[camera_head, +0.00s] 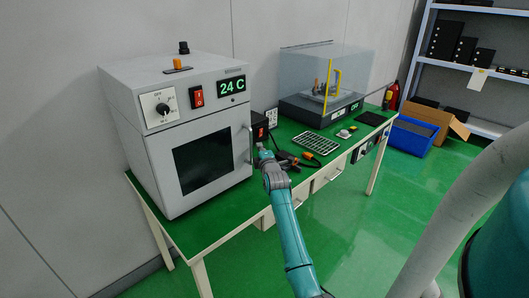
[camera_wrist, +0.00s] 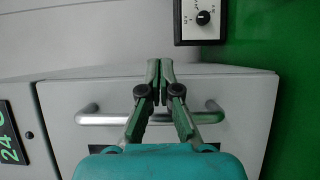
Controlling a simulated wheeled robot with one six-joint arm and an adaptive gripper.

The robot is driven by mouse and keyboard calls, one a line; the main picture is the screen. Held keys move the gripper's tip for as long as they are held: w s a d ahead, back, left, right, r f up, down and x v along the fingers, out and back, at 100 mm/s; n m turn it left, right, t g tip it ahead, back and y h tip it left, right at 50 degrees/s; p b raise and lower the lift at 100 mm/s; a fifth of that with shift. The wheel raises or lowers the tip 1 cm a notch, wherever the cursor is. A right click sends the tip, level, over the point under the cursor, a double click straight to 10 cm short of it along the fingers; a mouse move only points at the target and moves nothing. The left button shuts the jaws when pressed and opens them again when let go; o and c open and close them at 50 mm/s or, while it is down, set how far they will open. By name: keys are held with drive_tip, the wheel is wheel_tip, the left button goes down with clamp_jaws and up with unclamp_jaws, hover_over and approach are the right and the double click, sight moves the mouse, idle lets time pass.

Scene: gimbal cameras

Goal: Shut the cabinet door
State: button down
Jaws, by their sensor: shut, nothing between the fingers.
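The grey cabinet (camera_head: 125,85) stands on the left end of the green-topped table. Its door (camera_head: 160,165), with a dark window, looks flush or nearly flush with the front; I cannot tell if a small gap is left. The door also shows in the wrist view (camera_wrist: 252,120). Its bar handle (camera_head: 251,145) is at the right edge, and it crosses the wrist view (camera_wrist: 95,118) behind the fingers. My gripper (camera_head: 262,150) is shut and empty, just right of the handle. In the wrist view, the fingertips (camera_wrist: 159,65) overlap the door's edge; contact is unclear.
The cabinet's panel has a dial (camera_head: 161,107), a red switch (camera_head: 197,98) and a "24 C" display (camera_head: 231,87). To the right are a dark box (camera_head: 260,130), a grid tray (camera_head: 315,143) and a clear-covered machine (camera_head: 310,108). Green floor lies open in front.

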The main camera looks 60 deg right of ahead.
drive_tip(key=shift+w+d+n+t+y, duration=0.2)
drive_tip(key=shift+w+d+y, duration=0.1)
drive_tip(key=shift+w, duration=0.4)
drive_tip(key=shift+w+d+n+t+y, duration=0.2)
drive_tip(key=shift+w+d, duration=0.1)
drive_tip(key=shift+w, duration=0.4)
